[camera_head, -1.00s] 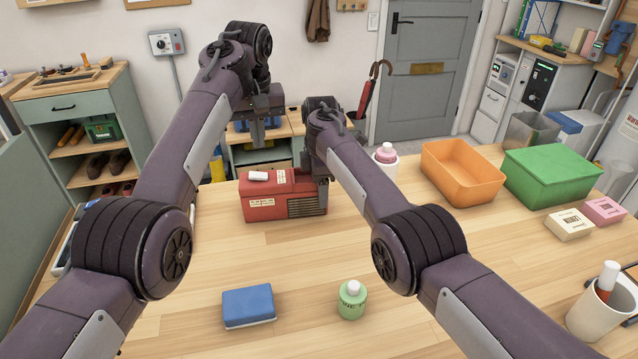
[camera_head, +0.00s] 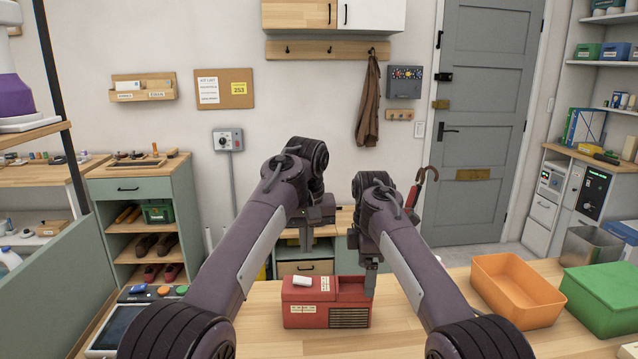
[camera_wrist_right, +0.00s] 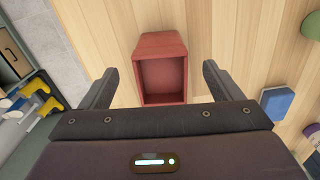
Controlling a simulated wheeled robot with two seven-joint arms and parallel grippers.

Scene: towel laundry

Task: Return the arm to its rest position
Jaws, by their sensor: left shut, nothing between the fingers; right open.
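My left arm reaches forward in the head view, and its gripper (camera_head: 306,238) is shut and empty, behind and above the red box (camera_head: 328,318). My right gripper (camera_head: 370,281) hangs near the right end of the red box; its fingers are small there. In the right wrist view the right gripper (camera_wrist_right: 158,88) is open, its two fingers wide apart with nothing between them. The red box (camera_wrist_right: 161,45) shows there beyond the fingers with an open, empty-looking recess. A small white item (camera_head: 302,281) lies on the box's top.
The wooden table (camera_head: 275,343) holds an orange bin (camera_head: 520,315) and a green lidded box (camera_head: 606,290) at right. A dark tablet-like panel (camera_head: 118,330) is at the left edge. A blue block (camera_wrist_right: 277,102) shows in the right wrist view. Shelves, a wall and a door stand behind.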

